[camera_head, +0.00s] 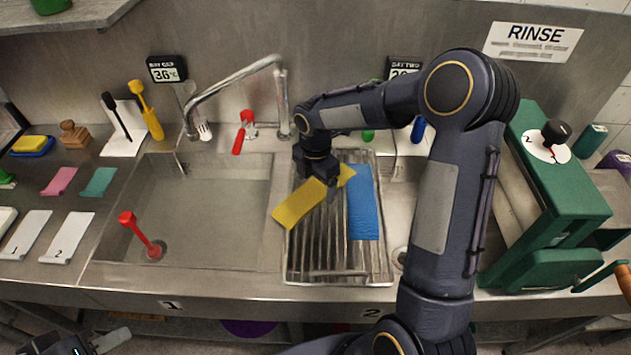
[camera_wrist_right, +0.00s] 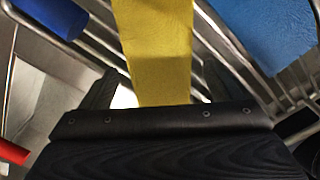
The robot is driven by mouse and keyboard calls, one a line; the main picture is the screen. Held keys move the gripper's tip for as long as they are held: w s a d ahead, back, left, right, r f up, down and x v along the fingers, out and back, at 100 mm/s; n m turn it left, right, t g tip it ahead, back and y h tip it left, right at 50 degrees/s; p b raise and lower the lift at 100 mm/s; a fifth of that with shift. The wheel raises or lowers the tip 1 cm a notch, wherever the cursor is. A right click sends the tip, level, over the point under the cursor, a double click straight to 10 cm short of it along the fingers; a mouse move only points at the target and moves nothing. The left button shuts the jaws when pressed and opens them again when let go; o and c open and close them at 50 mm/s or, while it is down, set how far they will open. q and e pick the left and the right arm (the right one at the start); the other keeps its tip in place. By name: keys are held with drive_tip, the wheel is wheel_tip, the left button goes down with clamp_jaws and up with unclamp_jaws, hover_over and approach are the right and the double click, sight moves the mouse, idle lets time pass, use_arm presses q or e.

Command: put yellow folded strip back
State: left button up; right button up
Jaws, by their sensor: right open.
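The yellow folded strip (camera_head: 300,204) lies slanted over the left side of the metal drain rack (camera_head: 300,262), beside a blue strip (camera_head: 362,205). My right gripper (camera_head: 330,198) is over the rack at the yellow strip and hides part of it. In the right wrist view, the yellow strip (camera_wrist_right: 158,50) runs up the middle between the spread fingers of the right gripper (camera_wrist_right: 158,85). I cannot tell whether the fingers touch it. My left gripper (camera_head: 112,341) shows only partly at the bottom left, below the counter edge; its jaws are unclear.
Left of the rack is an empty-looking sink basin (camera_head: 205,215) with a red-handled plug tool (camera_head: 140,233). A faucet (camera_head: 235,80) arches behind it. White numbered strips (camera_head: 68,238) lie at far left. A green wringer (camera_head: 560,180) stands at right.

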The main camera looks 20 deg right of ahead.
sight(315, 189)
wheel_tip(315, 189, up, 12)
drive_tip(key=s+r+m+t, duration=0.1)
drive_tip(key=s+r+m, duration=0.3)
drive_tip(key=s+m, duration=0.15)
drive_tip(key=s+a+f+m+t+y, duration=0.1)
drive_tip(key=s+m+t+y, duration=0.1)
drive_tip(key=s+m, duration=0.7)
drive_tip(key=s+a+f+m+t+y, duration=0.1)
drive_tip(key=s+a+f+m+t, duration=0.1)
drive_tip(key=s+m, duration=0.7)
drive_tip(key=shift+s+t+y, duration=0.3)
drive_tip(key=shift+s+y, duration=0.1)
drive_tip(key=shift+s, duration=0.45)
